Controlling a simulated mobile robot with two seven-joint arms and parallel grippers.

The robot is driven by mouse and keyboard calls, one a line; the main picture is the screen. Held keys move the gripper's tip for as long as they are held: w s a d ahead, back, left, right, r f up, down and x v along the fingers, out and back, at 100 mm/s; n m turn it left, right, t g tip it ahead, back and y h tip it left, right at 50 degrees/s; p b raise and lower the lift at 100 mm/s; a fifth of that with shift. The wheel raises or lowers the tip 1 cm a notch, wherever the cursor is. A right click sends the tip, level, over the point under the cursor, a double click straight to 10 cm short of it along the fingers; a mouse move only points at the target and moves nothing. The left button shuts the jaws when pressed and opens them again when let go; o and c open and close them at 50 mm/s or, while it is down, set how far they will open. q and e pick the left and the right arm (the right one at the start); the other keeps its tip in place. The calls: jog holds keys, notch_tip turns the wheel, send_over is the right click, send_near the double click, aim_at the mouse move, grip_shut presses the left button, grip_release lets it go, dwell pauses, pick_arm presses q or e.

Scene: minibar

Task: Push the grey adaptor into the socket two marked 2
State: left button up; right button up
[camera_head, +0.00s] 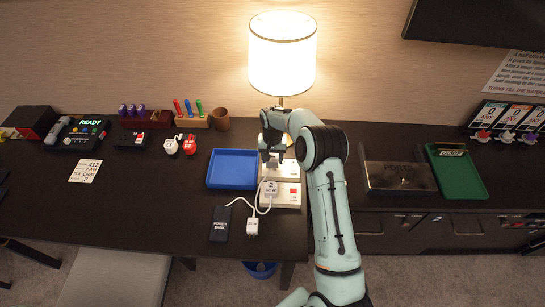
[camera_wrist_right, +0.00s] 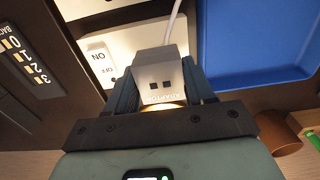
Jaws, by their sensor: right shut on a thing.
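The grey adaptor (camera_wrist_right: 160,80), with two dark square holes and lettering on its face, sits between the fingers of my right gripper (camera_wrist_right: 163,95). In the head view my right gripper (camera_head: 272,158) is shut on it, just above the upper white socket panel (camera_head: 293,172); the adaptor is hard to make out there. A white piece marked 2 (camera_head: 271,188) is at the left of the lower white panel (camera_head: 289,196). In the wrist view a white panel with an ON/OFF switch (camera_wrist_right: 101,62) lies behind the adaptor. Contact with a socket cannot be told. My left gripper is out of view.
A blue tray (camera_head: 232,169) lies left of the panels. A white cable (camera_head: 240,201) runs near the piece marked 2, by a black power bank (camera_head: 220,224) and a white plug (camera_head: 252,226). A lamp (camera_head: 282,55) stands behind. A dark box (camera_head: 398,177) is to the right.

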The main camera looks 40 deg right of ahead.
aim_at(272, 157)
jog(key=shift+f, duration=1.4)
jog(key=o, duration=1.2)
notch_tip(272, 157, up, 13)
jog(key=shift+r, duration=0.15)
